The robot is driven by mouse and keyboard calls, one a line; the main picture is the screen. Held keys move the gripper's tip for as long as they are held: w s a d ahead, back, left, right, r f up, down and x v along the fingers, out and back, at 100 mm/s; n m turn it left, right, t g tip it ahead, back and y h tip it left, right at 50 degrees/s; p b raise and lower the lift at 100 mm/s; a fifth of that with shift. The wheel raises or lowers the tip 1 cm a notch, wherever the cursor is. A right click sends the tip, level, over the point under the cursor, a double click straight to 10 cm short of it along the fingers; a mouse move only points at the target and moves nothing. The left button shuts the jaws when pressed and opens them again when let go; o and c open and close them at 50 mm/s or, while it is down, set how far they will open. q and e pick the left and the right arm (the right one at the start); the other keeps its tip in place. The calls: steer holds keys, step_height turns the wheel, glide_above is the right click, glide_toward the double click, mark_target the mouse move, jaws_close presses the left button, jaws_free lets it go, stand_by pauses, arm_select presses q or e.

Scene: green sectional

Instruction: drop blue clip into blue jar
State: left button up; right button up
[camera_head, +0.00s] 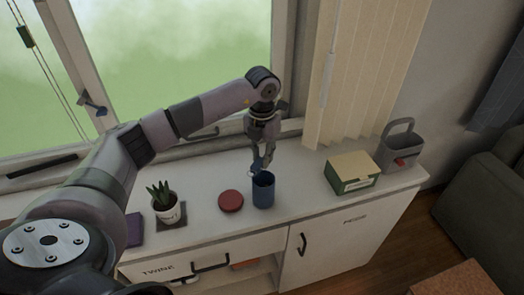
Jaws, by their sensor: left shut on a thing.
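The blue jar (263,192) stands upright on the white cabinet top, its open mouth facing up. My left gripper (261,160) points down just above and slightly behind the jar. It is shut on the small blue clip (257,164), which is partly hidden by the fingers. I cannot tell whether the clip is over the mouth or just behind it. My right gripper is not in view.
A red round lid (230,201) lies left of the jar. A potted plant (167,207) stands farther left. A yellow-and-green box (351,174) and a grey caddy (398,150) stand on the right. The cabinet top (308,182) is clear between jar and box.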

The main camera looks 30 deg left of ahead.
arm_select(q)
steer(key=shift+f, duration=0.65)
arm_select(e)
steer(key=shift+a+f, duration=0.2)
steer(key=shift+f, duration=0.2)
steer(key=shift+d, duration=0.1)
arm_select(q)
steer(key=o, duration=0.9)
steer(key=shift+c, duration=0.2)
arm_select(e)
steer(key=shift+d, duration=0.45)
arm_select(q)
steer(key=shift+r, duration=0.15)
step_height(320, 180, up, 12)
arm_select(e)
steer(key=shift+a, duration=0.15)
